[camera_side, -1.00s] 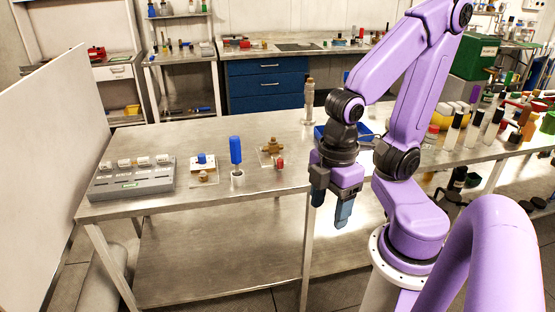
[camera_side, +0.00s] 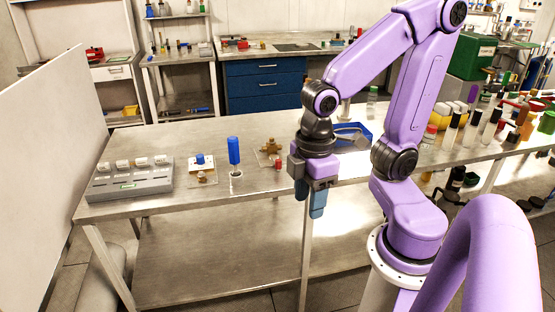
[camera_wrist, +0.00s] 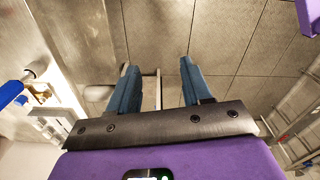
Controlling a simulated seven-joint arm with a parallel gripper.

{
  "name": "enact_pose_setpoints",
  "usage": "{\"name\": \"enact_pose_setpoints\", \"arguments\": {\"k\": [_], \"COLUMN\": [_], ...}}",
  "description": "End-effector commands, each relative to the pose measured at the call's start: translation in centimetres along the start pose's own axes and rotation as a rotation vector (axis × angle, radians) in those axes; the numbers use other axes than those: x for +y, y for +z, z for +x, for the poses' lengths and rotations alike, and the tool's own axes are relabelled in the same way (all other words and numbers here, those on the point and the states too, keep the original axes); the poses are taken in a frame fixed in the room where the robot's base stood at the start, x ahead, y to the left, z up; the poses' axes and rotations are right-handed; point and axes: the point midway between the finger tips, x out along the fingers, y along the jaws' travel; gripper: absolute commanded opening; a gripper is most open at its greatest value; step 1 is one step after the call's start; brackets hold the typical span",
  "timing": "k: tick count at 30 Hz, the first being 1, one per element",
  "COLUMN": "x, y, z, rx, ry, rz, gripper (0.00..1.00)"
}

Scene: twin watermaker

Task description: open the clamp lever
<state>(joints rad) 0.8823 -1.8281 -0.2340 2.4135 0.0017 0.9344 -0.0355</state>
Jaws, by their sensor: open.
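My gripper (camera_side: 310,203) is open and empty, its blue fingers pointing down in front of the table's front edge. An upright blue handle (camera_side: 234,150) stands on a small pale base on the table, left of my gripper. A blue handle end also shows at the left edge of the wrist view (camera_wrist: 12,92). A white plate with a blue knob (camera_side: 201,160) sits further left. I cannot tell for certain which of these is the clamp lever.
A brass fitting (camera_side: 270,146) with a red knob (camera_side: 278,164) lies between the blue handle and my gripper. A grey labelled block (camera_side: 130,182) stands at the table's left end. A blue tray (camera_side: 350,134) is behind my arm. The front strip of the metal table (camera_side: 190,207) is clear.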

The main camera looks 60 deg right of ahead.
Motion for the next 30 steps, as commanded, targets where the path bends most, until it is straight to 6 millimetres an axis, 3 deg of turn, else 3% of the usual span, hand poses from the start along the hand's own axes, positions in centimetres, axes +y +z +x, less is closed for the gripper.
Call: {"name": "enact_pose_setpoints", "arguments": {"k": [7,15,23,30], "x": [7.4,17.1,26.8,34.3], "y": [-3.5,-3.9,-0.4,5.8], "z": [-1.0,-1.6,-1.7,-1.4], "rx": [-0.007,-0.015,-0.02,-0.024], "ry": [0.007,0.012,0.014,0.015], "rz": [0.23,0.471,0.705,0.906], "gripper": [0.49,0.49,0.49,0.49]}}
